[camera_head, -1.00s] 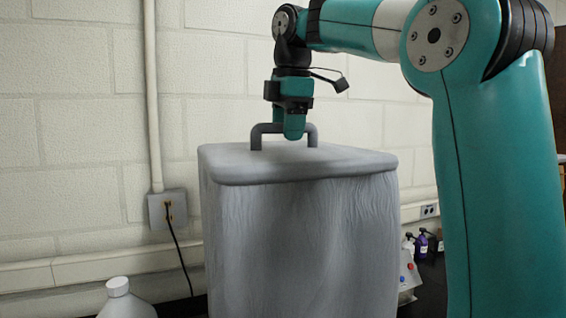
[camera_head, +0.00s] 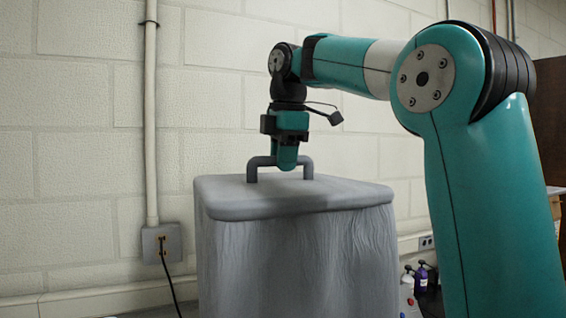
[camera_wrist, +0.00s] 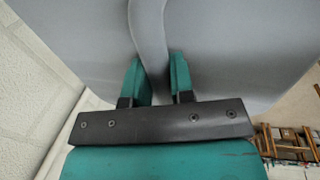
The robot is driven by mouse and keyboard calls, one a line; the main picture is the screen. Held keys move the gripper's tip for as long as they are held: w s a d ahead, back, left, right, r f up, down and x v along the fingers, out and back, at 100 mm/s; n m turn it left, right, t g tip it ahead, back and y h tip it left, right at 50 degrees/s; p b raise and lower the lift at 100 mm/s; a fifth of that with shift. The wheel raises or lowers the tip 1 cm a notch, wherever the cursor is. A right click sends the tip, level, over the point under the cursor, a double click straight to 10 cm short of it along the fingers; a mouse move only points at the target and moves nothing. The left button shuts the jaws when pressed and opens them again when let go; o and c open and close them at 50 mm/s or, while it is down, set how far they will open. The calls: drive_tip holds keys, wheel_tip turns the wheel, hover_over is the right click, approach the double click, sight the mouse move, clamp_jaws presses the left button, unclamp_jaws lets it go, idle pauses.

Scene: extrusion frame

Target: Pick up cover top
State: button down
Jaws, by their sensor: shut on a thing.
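The cover top is a grey lid with rounded edges (camera_head: 290,207) and an arched grey handle (camera_head: 252,170). It rests on the tall, grey, draped-looking body (camera_head: 300,265) below it, with no gap showing between them. My gripper (camera_head: 285,165) points straight down at the handle's middle. In the wrist view, the handle bar (camera_wrist: 150,40) runs between the two teal fingers of my gripper (camera_wrist: 156,80), which are shut on it. The lid's flat top (camera_wrist: 80,35) fills the area behind the fingers. The fingertips are partly hidden in the head view.
A pale block wall (camera_head: 90,120) stands close behind, with a conduit (camera_head: 151,110) and an outlet box with a cord (camera_head: 161,243) at left. Small bottles (camera_head: 421,278) stand low at the right. Wooden furniture (camera_wrist: 285,140) shows in the wrist view.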

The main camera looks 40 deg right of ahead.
wheel_tip(320, 180, up, 19)
drive_tip(key=p, duration=0.9)
drive_tip(key=c, duration=1.7)
unclamp_jaws()
clamp_jaws()
drive_tip(key=shift+f, duration=0.15)
